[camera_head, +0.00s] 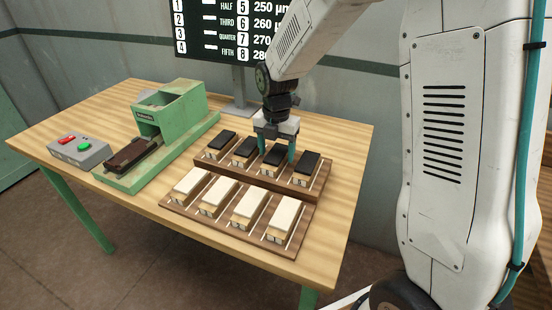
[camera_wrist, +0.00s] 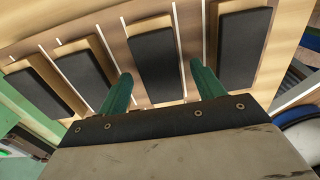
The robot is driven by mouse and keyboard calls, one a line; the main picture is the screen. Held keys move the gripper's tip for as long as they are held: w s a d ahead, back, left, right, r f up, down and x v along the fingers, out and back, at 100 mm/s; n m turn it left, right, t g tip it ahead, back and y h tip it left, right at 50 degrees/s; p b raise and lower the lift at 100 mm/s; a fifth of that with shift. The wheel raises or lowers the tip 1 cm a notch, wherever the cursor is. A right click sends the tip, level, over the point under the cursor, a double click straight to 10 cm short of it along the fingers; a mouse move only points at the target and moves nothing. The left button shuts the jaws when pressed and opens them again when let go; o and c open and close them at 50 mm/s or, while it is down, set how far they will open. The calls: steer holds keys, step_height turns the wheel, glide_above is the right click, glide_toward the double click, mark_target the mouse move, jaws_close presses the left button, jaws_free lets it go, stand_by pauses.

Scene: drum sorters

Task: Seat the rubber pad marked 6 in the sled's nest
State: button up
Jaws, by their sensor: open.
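Black-topped rubber pads stand in a row on the rear wooden rack (camera_head: 202,160). The third black pad from the left (camera_head: 276,155) lies between the fingers of my gripper (camera_head: 278,151). The wrist view shows the same pad (camera_wrist: 157,62) between the two green fingers (camera_wrist: 161,88), with gaps on both sides. The gripper is open and holds nothing. I cannot read any number on the pads, so I cannot tell which is marked 6. The dark brown sled (camera_head: 133,154) rests on the green machine's base at the left. Its nest is too small to make out.
A front rack (camera_head: 172,206) holds cream-topped blocks. The green machine housing (camera_head: 172,112) stands behind the sled. A grey control box (camera_head: 79,153) with red and green buttons sits at the far left. A black numbered board (camera_head: 225,45) stands behind the table. The table's right side is clear.

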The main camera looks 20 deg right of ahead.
steer(key=shift+f, duration=0.75)
steer(key=c, duration=1.1)
